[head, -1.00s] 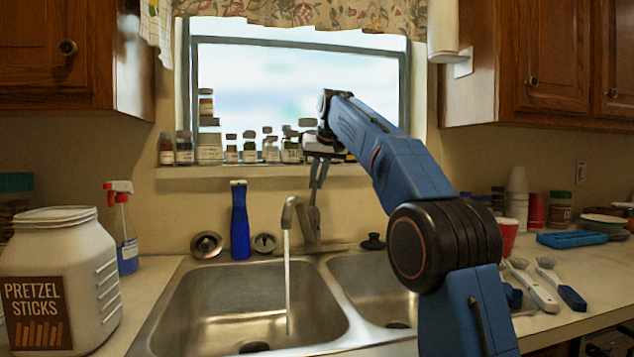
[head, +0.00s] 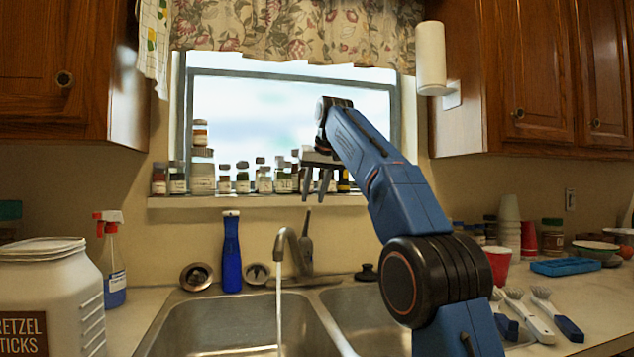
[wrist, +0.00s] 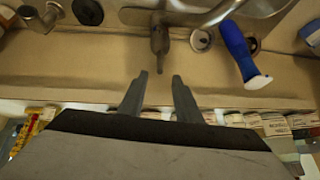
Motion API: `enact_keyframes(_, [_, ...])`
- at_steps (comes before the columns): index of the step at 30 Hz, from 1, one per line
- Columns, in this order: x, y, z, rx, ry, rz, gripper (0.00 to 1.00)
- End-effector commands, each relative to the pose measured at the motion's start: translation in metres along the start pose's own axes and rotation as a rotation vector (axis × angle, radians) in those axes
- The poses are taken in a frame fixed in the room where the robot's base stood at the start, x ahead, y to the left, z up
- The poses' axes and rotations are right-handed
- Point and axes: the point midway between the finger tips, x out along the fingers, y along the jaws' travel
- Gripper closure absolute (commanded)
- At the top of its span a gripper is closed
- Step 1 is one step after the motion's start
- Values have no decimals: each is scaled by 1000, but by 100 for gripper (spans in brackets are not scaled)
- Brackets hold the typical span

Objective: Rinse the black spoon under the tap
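I cannot make out a black spoon in any view. The metal tap (head: 289,243) runs a thin stream of water (head: 279,310) into the left sink basin (head: 220,325). The tap's upright lever (head: 307,238) stands beside the spout. My gripper (head: 317,203) is above the tap, in front of the window sill, and its two fingers are apart with nothing between them. The wrist view also shows the open, empty gripper (wrist: 158,78), with the lever (wrist: 159,40) beyond the fingertips and part of the spout at the top.
A blue bottle (head: 231,252) stands left of the tap. A spray bottle (head: 112,262) and a large pretzel jar (head: 50,290) stand at the left. Brushes (head: 527,315), a red cup (head: 498,264) and a blue tray (head: 567,267) are on the right counter. Small jars (head: 203,180) line the sill.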

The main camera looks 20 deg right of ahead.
Motion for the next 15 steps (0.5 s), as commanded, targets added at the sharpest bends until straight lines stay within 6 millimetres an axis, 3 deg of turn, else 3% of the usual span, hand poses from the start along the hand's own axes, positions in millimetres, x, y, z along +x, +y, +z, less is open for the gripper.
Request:
enact_keyframes(4, [-26, 0, -1, 0, 3, 0, 69])
enact_keyframes(15, [-50, 0, 0, 0, 0, 0, 69])
